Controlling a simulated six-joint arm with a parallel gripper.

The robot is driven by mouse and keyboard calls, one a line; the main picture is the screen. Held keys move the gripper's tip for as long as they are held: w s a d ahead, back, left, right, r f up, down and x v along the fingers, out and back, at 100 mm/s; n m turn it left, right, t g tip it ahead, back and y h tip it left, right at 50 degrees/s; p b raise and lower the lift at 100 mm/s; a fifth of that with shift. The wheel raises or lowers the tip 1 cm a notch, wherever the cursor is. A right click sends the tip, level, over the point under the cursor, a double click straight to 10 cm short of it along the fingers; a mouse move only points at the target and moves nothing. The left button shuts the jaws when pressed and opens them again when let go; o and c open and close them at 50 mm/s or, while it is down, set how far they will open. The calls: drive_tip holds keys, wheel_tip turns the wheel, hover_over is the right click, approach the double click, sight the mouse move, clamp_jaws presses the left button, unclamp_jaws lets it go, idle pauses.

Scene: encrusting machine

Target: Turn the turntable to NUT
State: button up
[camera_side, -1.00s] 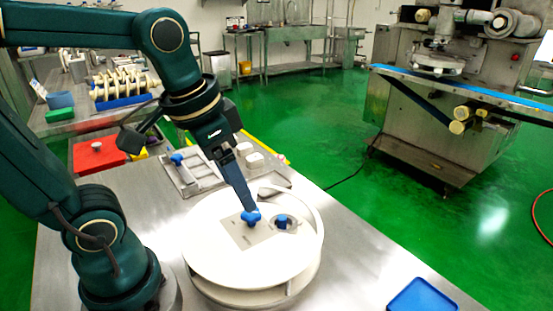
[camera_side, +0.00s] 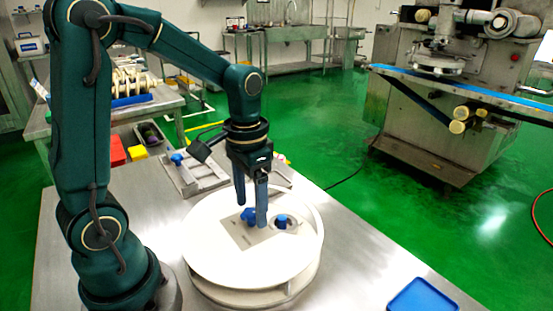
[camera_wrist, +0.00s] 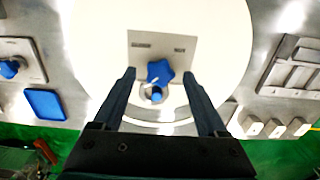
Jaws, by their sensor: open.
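The white round turntable (camera_side: 215,255) stands on the steel table and fills the upper middle of the wrist view (camera_wrist: 100,40). On it is a grey plate (camera_wrist: 140,58) with two small printed words, too blurred to read surely. A blue star-shaped knob (camera_wrist: 159,72) sits at the plate's edge and shows in the side view (camera_side: 248,215). A smaller blue knob (camera_side: 282,221) is beside it, also in the wrist view (camera_wrist: 157,95). My gripper (camera_wrist: 159,78) is open and points down over the star knob (camera_side: 251,214), one finger each side with gaps. It holds nothing.
A blue tray (camera_side: 422,297) lies at the table's front right. A metal fixture with a blue knob (camera_side: 177,159) stands behind the turntable, with pale blocks (camera_wrist: 275,128) near it.

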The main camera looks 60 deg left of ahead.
drive_tip(key=shift+f, duration=0.3)
clamp_jaws()
drive_tip(key=shift+r, duration=0.1)
idle(1.2)
